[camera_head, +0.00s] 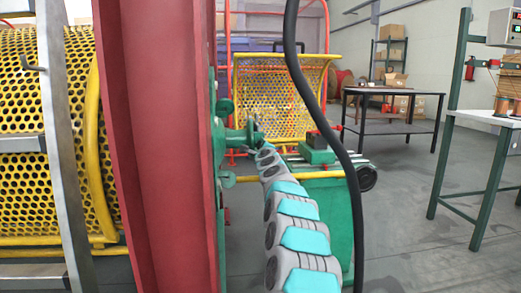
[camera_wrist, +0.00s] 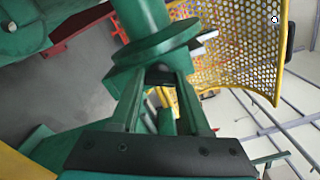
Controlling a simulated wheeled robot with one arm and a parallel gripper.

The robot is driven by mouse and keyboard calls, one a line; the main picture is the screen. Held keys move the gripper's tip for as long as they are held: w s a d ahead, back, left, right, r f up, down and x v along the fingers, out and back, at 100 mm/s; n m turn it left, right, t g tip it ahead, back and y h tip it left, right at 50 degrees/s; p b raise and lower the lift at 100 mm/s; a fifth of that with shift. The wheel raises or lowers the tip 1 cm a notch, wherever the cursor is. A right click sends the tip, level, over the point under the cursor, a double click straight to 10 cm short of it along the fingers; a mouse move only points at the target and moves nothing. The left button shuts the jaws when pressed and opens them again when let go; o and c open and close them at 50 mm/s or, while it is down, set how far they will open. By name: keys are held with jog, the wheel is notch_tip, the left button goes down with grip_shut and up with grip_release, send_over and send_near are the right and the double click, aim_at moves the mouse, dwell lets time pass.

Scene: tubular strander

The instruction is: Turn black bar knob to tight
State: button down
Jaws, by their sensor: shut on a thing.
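My gripper (camera_wrist: 160,72) shows large in the wrist view, its two green fingers reaching up from a dark crosspiece to a green round flange on a shaft. A small dark piece, which looks like the black bar knob (camera_wrist: 160,78), sits between the fingertips, just below the flange. The fingers are shut on it, and they hide most of it. Its turn angle and any marking cannot be read. In the head view my grey and cyan arm reaches to the green shaft fitting (camera_head: 238,136) beside the red frame, and the knob cannot be made out there.
A red upright frame (camera_head: 158,150) stands close on the left, with a yellow perforated guard (camera_head: 20,130) behind it. Another yellow perforated guard (camera_head: 275,100) stands beyond the fitting. A dark table (camera_head: 395,97) stands farther back right. The floor (camera_head: 400,220) at right is open.

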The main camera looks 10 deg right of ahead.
jog(key=n+b, duration=0.1)
jog(key=n, duration=0.4)
jog(key=shift+f+n, duration=0.1)
jog(key=shift+n, duration=0.2)
jog(key=shift+a, duration=0.1)
dwell(0.3)
jog(key=shift+c, duration=1.8)
grip_release()
jog(key=s+b, duration=0.4)
jog(key=s, duration=0.3)
jog(key=shift+s, duration=0.4)
